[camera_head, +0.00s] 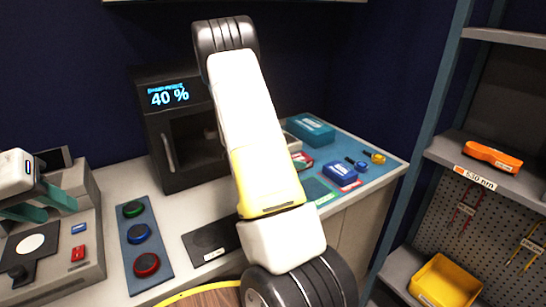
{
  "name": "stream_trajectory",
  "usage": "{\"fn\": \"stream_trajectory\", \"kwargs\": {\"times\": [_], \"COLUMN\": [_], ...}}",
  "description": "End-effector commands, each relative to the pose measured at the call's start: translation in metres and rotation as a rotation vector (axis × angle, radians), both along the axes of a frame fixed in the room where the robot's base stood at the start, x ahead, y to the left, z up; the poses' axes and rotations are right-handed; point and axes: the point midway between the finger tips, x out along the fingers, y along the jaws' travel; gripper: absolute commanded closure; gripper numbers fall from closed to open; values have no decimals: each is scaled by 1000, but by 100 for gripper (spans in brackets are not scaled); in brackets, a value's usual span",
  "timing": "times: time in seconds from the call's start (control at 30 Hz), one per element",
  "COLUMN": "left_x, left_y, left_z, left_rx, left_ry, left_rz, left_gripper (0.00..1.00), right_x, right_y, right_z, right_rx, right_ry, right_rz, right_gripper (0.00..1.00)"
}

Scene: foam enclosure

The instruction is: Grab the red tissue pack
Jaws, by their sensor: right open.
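A red pack (304,160) lies on the blue mat (380,147) on the counter's right part. It looks like the red tissue pack. Its left side is hidden behind my arm, which crosses the middle of the view. A blue pack (340,171) lies just right of it and a teal pack (312,129) lies behind it. My left gripper (42,205), white with teal fingers, is at the far left over a grey device, far from the red pack. Its fingers look apart, with nothing seen between them. My right gripper is not visible.
A black oven-like box (176,150) showing 40 % stands behind my arm. A panel with green, blue and red buttons (140,233) lies at the front. Shelving on the right holds an orange tool (492,156) and a yellow bin (445,283).

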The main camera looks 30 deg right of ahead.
Motion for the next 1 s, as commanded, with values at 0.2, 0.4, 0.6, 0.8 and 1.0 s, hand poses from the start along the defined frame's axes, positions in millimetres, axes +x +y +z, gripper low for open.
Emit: {"fn": "stream_trajectory", "kwargs": {"times": [0.2, 0.4, 0.6, 0.8, 1.0], "left_x": [0, 0, 0, 0, 0], "left_y": [0, 0, 0, 0, 0], "left_z": [0, 0, 0, 0, 0], "left_rx": [0, 0, 0, 0, 0], "left_ry": [0, 0, 0, 0, 0], "left_rz": [0, 0, 0, 0, 0], "left_gripper": [64, 64, 64, 64, 64], "right_x": [3, 3, 3, 3, 3], "right_y": [-29, -32, -32, -32, -32], "right_z": [-17, -18, -18, -18, -18], "right_rx": [0, 0, 0, 0, 0], "right_ry": [1, -1, 0, 0, 0], "right_rz": [-2, 0, -1, -1, -1], "right_gripper": [10, 10, 40, 76, 76]}}
